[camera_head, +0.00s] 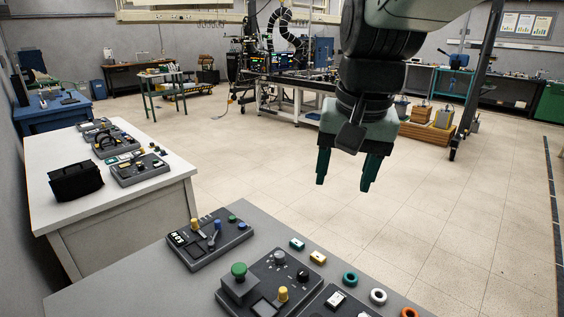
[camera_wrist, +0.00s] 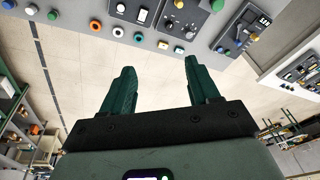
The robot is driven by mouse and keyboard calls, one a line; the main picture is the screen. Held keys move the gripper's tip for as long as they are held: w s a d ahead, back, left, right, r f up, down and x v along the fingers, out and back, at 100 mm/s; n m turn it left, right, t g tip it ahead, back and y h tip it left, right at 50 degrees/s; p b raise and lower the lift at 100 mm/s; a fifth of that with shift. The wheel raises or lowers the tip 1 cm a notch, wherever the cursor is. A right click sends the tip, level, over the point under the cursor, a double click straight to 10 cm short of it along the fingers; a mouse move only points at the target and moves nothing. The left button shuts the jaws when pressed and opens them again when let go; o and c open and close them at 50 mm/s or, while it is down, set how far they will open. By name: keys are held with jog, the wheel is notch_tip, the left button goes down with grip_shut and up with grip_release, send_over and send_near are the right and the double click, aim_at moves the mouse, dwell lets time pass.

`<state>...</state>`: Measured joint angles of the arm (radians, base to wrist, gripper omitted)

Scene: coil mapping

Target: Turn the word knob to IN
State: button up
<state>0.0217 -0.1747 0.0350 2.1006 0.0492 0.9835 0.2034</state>
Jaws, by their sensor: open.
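My gripper (camera_head: 345,183) hangs open and empty over the floor, beyond the back edge of the near grey bench and well apart from the panels. Its two green fingers also show in the wrist view (camera_wrist: 160,66). On the bench, the middle panel (camera_head: 262,303) carries a green mushroom knob (camera_head: 238,270), a grey dial (camera_head: 280,256), a black knob (camera_head: 302,275) and a yellow knob (camera_head: 283,294). The left panel (camera_head: 208,246) has a small lettered display (camera_head: 179,239). I cannot tell which control is the word knob, nor read its setting.
Loose blue (camera_head: 296,244) and yellow (camera_head: 318,257) blocks and teal (camera_head: 350,278), white (camera_head: 378,296) and orange (camera_head: 409,313) rings lie along the bench's back edge. A white side table (camera_head: 120,195) with more panels stands left.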

jog(key=w+f+m+g, duration=0.2)
jog(key=w+f, duration=0.5)
jog(key=w, duration=0.3)
jog(key=m+g+y, duration=0.1)
jog(key=m+g, duration=0.1)
send_over(303, 271)
jog(key=s+d, duration=0.2)
jog(key=d, duration=0.1)
notch_tip(303, 271, down, 6)
jog(key=w+f+m+g+y, duration=0.1)
jog(key=w+f, duration=0.2)
jog(key=f, duration=0.5)
jog(key=w+f+m+g+y, duration=0.1)
jog(key=w+f+m, duration=0.1)
jog(key=f, duration=0.7)
jog(key=x, duration=1)
jog(key=shift+d+f, duration=0.2)
jog(key=shift+f, duration=0.2)
jog(key=c, duration=1)
jog(key=shift+n, duration=0.3)
jog(key=shift+c, duration=0.2)
